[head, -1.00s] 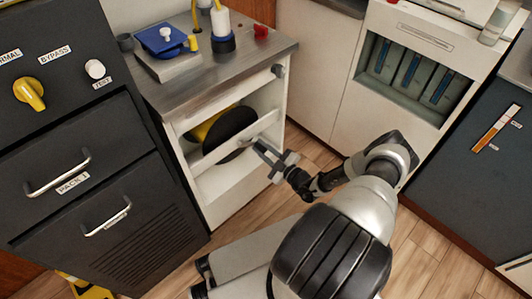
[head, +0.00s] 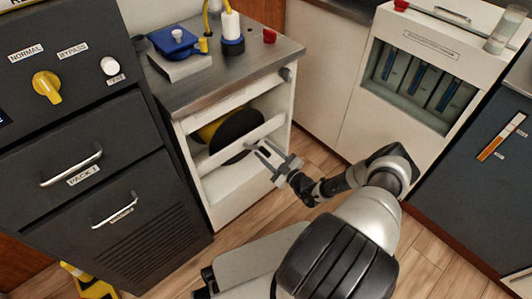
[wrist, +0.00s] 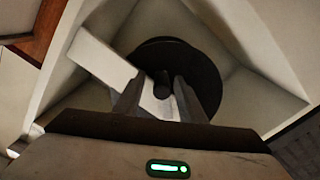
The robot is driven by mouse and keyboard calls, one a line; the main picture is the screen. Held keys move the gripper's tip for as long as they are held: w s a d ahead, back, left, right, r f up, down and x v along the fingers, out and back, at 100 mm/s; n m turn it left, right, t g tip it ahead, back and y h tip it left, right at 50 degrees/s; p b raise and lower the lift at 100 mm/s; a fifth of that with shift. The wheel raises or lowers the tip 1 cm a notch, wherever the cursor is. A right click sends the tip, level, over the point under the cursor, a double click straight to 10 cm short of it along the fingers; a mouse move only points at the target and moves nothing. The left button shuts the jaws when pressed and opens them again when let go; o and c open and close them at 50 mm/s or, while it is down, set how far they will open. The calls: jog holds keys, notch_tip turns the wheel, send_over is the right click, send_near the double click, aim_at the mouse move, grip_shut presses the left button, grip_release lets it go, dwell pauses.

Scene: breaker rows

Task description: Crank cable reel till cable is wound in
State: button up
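The cable reel (head: 238,129), a black disc with a yellow drum behind it, sits in the open bay of the white cabinet under the metal counter. A pale bar crosses in front of its lower part. In the wrist view the black disc (wrist: 207,80) fills the middle, with a short dark knob (wrist: 162,84) standing out in front of the bar. My gripper (head: 265,151) is open just in front of the bay. In the wrist view its fingers (wrist: 157,97) stand either side of the knob, with gaps visible. I cannot tell how much cable is wound.
A dark panel with drawer handles (head: 72,168) stands left. A white charger unit (head: 428,45) stands right. Wooden floor is open below.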

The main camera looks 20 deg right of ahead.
notch_tip(320, 180, up, 10)
jog(key=p, duration=0.3)
jog(key=shift+r+p, duration=0.1)
jog(key=shift+p, duration=0.2)
